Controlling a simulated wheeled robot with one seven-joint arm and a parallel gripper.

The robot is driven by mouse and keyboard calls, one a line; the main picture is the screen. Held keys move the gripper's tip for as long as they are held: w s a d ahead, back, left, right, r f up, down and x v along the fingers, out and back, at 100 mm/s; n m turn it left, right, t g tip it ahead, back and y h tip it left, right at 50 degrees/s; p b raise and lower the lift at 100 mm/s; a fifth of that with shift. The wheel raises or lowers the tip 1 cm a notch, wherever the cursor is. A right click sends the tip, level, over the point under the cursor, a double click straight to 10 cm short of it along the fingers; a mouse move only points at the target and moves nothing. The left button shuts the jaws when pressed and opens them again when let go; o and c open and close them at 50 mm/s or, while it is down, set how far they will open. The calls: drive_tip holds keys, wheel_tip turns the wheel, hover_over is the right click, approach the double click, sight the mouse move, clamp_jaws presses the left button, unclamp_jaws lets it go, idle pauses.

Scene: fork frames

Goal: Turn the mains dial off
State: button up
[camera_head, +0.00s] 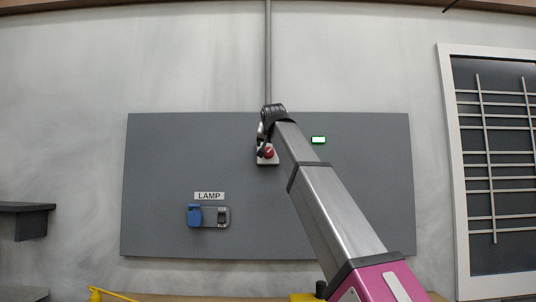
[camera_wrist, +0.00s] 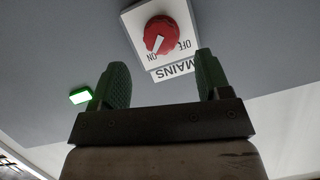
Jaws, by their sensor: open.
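The red mains dial (camera_wrist: 161,35) sits on a white plate (camera_wrist: 133,19) marked OFF and ON, above a MAINS label (camera_wrist: 175,70) in the wrist view. Lettering appears upside down there. The dial's white pointer is directed at ON. My gripper (camera_wrist: 161,62) is open, with its green fingers apart and nothing between them. The dial lies beyond the fingertips, between their lines; contact is not visible. In the head view the dial (camera_head: 268,152) shows partly beside my arm's end, which hides part of the plate and most of the gripper.
A green-lit indicator (camera_head: 318,140) is on the grey panel (camera_head: 160,160), right of the dial; it also shows in the wrist view (camera_wrist: 80,96). A blue-capped socket (camera_head: 195,216) under a LAMP label (camera_head: 209,196) is at lower left. A conduit (camera_head: 268,60) runs upward.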

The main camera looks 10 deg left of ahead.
sight(268, 151)
drive_tip(key=x, duration=0.7)
drive_tip(key=c, duration=0.9)
